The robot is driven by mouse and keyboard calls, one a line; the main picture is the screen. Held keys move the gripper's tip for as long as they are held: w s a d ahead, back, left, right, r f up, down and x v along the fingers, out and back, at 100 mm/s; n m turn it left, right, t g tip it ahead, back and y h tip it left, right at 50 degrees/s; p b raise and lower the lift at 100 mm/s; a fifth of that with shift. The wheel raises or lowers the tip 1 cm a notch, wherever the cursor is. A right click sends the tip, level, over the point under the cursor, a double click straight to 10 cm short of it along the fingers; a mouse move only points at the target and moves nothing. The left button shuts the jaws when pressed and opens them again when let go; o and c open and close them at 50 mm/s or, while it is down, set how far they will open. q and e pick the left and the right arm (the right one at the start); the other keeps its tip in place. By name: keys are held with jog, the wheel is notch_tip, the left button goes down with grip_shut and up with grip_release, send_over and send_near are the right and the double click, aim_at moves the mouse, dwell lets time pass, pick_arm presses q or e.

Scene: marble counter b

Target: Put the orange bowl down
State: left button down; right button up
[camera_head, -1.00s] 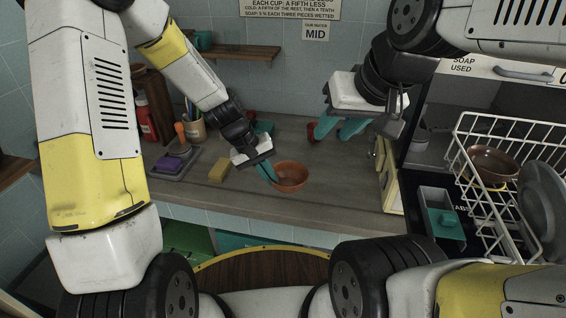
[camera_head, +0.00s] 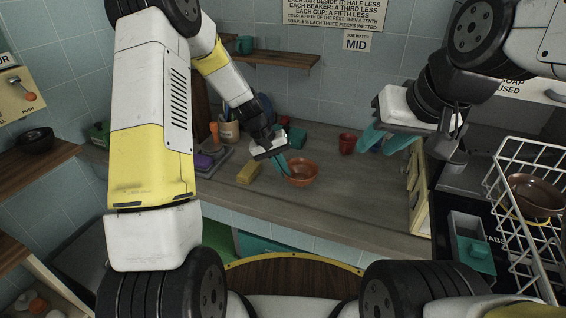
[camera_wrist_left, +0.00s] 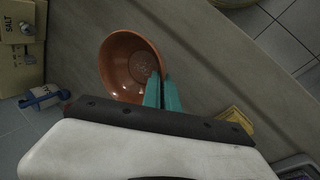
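The orange bowl (camera_head: 302,174) is upright at the middle of the grey counter, right of a yellow sponge. My left gripper (camera_head: 281,168) has its teal fingers pinched on the bowl's left rim. In the left wrist view the two fingers (camera_wrist_left: 163,94) sit close together at the rim of the bowl (camera_wrist_left: 122,60), which looks empty. I cannot tell whether its base touches the counter. My right gripper (camera_head: 388,139) is open and empty above the counter's back right, its teal fingers apart.
A red cup (camera_head: 347,143) stands behind right. A white wire rack (camera_head: 513,210) holds a brown bowl (camera_head: 535,193) at right. The counter right of the orange bowl is clear.

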pick_arm(q)
jog(key=shift+w+a, duration=0.35)
jog(key=shift+w, duration=0.05)
jog(key=shift+w+a+f, duration=0.15)
jog(key=shift+f, duration=0.8)
jog(key=shift+w+a+f, duration=0.1)
jog(key=shift+a+f, duration=0.05)
jog(key=shift+f, duration=0.75)
jog(key=shift+f, duration=0.15)
jog(key=c, duration=1.6)
grip_release()
jog(key=shift+c, duration=0.2)
